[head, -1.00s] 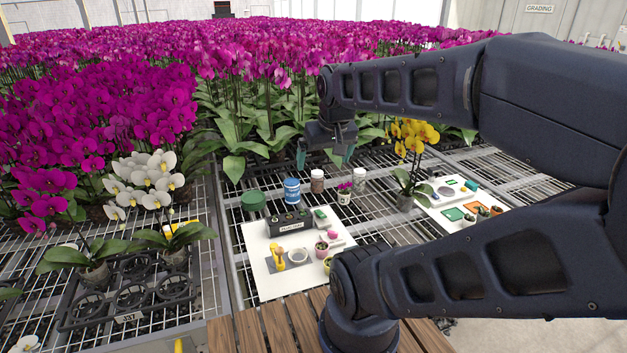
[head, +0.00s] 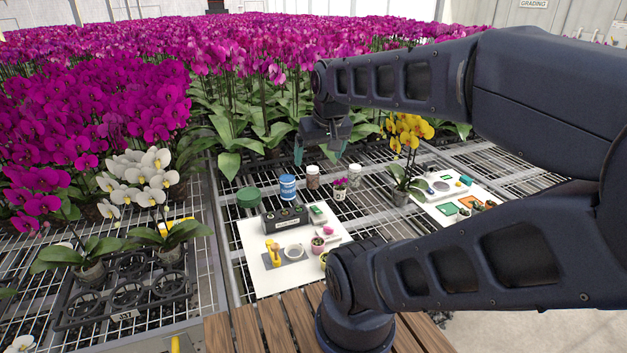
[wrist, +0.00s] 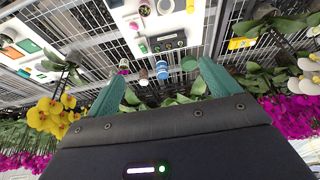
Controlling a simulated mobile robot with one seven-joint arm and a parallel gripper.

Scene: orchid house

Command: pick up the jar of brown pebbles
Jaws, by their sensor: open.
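The jar of brown pebbles (head: 313,178) stands upright on the wire bench, with a pale lid, between a blue tub (head: 288,188) and a small potted pink orchid (head: 340,189). In the wrist view the jar (wrist: 143,76) shows small, between the fingers and nearer the left one. My gripper (head: 319,151) is open and empty. In the head view it appears just above the jar and apart from it.
A second jar (head: 355,178) with paler contents stands right of the pink orchid, and a green tub (head: 248,197) left of the blue one. A white board (head: 258,268) with tools lies in front. A yellow orchid (head: 409,135) stands to the right; dense magenta orchids fill the back.

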